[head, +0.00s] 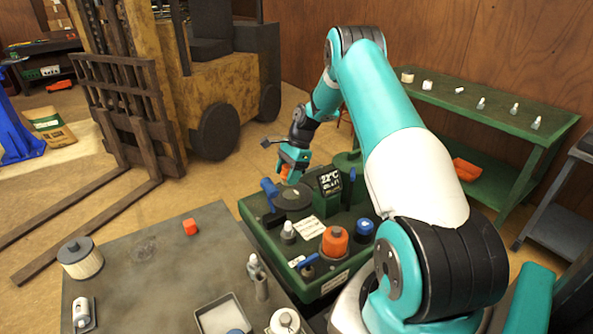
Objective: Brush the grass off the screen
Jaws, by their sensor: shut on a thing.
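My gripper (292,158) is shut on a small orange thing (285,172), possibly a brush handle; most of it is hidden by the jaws. It is just above a dark round disc (293,198) on the green machine (262,238). The disc may be the screen; I cannot make out grass on it, nor whether the held thing touches it. A dark display (330,181) reading 22°C stands right of the disc.
A blue handle (270,193), an orange cap (334,242) and a blue cap (364,228) stick up from the machine. A forklift (205,95) stands behind; a green shelf (480,92) is right.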

